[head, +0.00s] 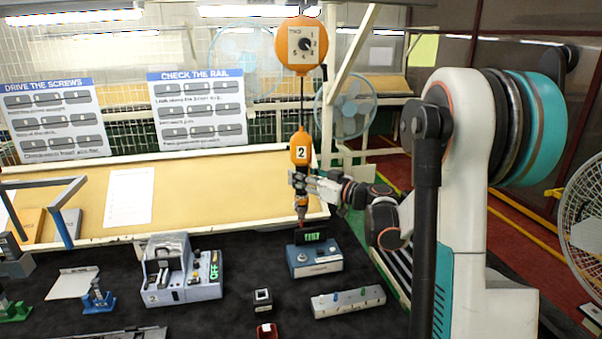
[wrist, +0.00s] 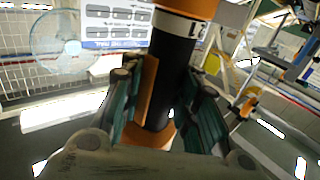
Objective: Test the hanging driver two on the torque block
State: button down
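The hanging driver two (head: 300,150) is orange and black with a white "2" label. It hangs upright on a cable below an orange balancer (head: 300,46) with a dial. My gripper (head: 300,184) is shut on its dark body. In the wrist view, my fingers (wrist: 165,110) stand on both sides of the driver's black body (wrist: 172,70). The blue-grey torque block (head: 315,260) sits on the dark bench below, with a small screen of green letters that seem to read "TEST". The driver's tip is just above or at the block's back; I cannot tell whether they touch.
A grey device with a green "OFF" mark (head: 182,272) stands to the left. A small black button box (head: 263,299), a red item (head: 267,331) and a grey strip with pegs (head: 348,301) lie in front. Instruction boards (head: 201,110) stand behind.

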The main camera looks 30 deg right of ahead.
dwell(0.3)
jog(key=w+d+b, duration=0.3)
jog(key=w+d, duration=0.5)
jog(key=w, duration=0.5)
notch_tip(320, 180, down, 24)
jog(key=b, duration=1.6)
jog(key=shift+a, duration=0.15)
jog(key=shift+f+b, duration=0.3)
jog(key=shift+f, duration=0.2)
dwell(1.1)
jog(key=shift+r, duration=0.1)
jog(key=shift+r+p, duration=1.4)
jog(key=shift+r, duration=1.55)
